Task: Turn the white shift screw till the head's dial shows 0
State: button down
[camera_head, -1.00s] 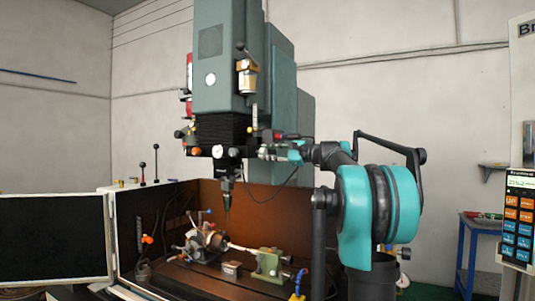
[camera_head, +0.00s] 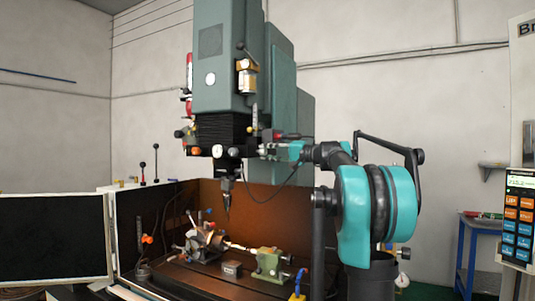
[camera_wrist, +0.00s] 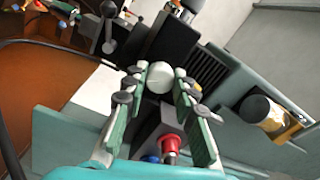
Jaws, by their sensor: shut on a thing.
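The white shift screw (camera_wrist: 160,77) shows in the wrist view as a round pale end between my green fingertips. My gripper (camera_wrist: 160,82) is shut on it, with one finger on each side. In the head view my gripper (camera_head: 264,151) reaches in from the right to the lower part of the teal machine head (camera_head: 223,60). There the screw is too small and hidden to make out. A small round white dial (camera_head: 218,151) faces the camera left of my gripper; its reading is too small to tell.
A red button (camera_wrist: 171,144) sits between my fingers, nearer the wrist. A dark cable hangs below my gripper. The spindle (camera_head: 228,188) points down above a bed with a chuck (camera_head: 205,240) and a green tailstock (camera_head: 268,262). A pendant (camera_head: 518,218) hangs at right.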

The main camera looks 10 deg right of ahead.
jog(key=shift+n, duration=0.7)
jog(key=c, duration=1.2)
grip_release()
jog(key=v, duration=1.2)
